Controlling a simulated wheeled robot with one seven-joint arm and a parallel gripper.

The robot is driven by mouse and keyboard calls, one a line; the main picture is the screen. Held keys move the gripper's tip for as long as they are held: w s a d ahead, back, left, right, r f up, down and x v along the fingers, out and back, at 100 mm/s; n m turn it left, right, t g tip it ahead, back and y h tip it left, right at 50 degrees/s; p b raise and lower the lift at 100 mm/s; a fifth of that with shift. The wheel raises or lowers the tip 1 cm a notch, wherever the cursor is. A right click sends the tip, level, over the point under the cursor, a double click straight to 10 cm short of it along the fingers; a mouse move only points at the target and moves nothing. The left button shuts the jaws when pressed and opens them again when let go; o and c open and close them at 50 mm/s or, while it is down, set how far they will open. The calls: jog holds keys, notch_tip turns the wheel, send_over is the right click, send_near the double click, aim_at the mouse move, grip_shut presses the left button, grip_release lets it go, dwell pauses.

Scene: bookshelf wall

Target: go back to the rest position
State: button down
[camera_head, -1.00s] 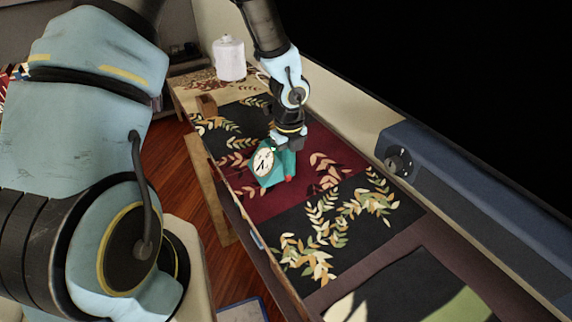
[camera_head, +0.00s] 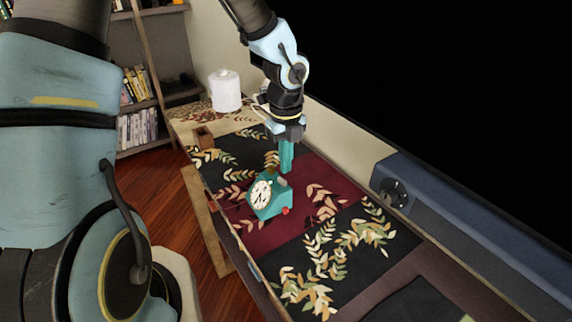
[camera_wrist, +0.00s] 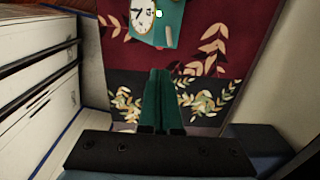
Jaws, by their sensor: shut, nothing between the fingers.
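My gripper (camera_head: 286,168) hangs pointing down over the table, just behind and above a teal clock (camera_head: 270,197). Its teal fingers are together with nothing between them. The clock stands on the dark red part of the runner, with its round white dial facing left. A gap shows between the fingers and the clock in the wrist view, where the clock (camera_wrist: 172,24) is at the top edge and the shut fingers (camera_wrist: 159,75) are in the middle.
The patterned runner (camera_head: 330,262) covers the long table. A white canister (camera_head: 225,91) and a small wooden box (camera_head: 203,138) stand toward the far end. A blue-grey ledge (camera_head: 440,215) runs along the right side. Bookshelves (camera_head: 137,128) stand at the back left.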

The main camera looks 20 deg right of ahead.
jog(key=a+r+n, duration=0.4)
jog(key=a+n, duration=1)
jog(key=n, duration=0.2)
jog(key=w+a+r+n+t, duration=0.1)
jog(key=a+r+n, duration=0.4)
jog(key=a+n, duration=0.9)
jog(key=shift+a+r+n+t, duration=0.2)
jog(key=shift+a+n+t, duration=0.15)
jog(key=shift+n, duration=0.95)
